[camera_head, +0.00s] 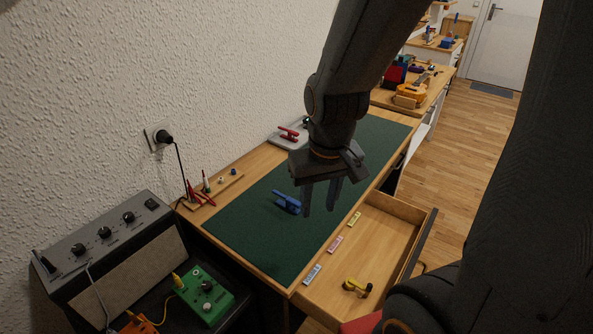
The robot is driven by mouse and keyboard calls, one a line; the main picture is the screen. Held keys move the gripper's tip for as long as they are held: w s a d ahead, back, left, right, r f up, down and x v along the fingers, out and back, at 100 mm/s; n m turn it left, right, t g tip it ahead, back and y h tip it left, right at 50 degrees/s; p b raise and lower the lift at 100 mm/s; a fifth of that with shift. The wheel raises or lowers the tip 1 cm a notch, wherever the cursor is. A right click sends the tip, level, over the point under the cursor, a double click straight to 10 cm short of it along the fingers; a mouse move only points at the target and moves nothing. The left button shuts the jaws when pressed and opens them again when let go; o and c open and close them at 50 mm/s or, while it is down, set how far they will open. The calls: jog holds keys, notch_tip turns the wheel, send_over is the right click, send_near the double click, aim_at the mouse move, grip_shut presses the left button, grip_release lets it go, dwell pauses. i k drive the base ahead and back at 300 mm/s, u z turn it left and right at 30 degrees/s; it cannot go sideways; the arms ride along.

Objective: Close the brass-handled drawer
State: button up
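The drawer (398,207) of the wooden desk is pulled out on the right side of the desk. Its dark front panel (420,243) faces right, and part of a handle (421,268) shows beside it, too small to tell its colour. A yellow and black object (357,287) lies in the drawer near its lower end. My gripper (320,198) hangs over the green mat (260,235), left of the drawer, pointing down. Its two fingers are apart with nothing seen between them. My arm hides the lower right end of the drawer.
A blue clamp (288,203) lies on the mat by my gripper. A grey amplifier (110,260) and green pedal (207,293) stand at lower left. The wooden floor (470,140) right of the desk is clear.

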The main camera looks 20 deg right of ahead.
aim_at(377, 250)
jog(key=u, duration=0.7)
jog(key=k, duration=0.8)
jog(key=z, duration=1.5)
jog(key=k, duration=0.5)
jog(key=u, duration=0.9)
jog(key=i, duration=0.6)
jog(key=z, duration=1.3)
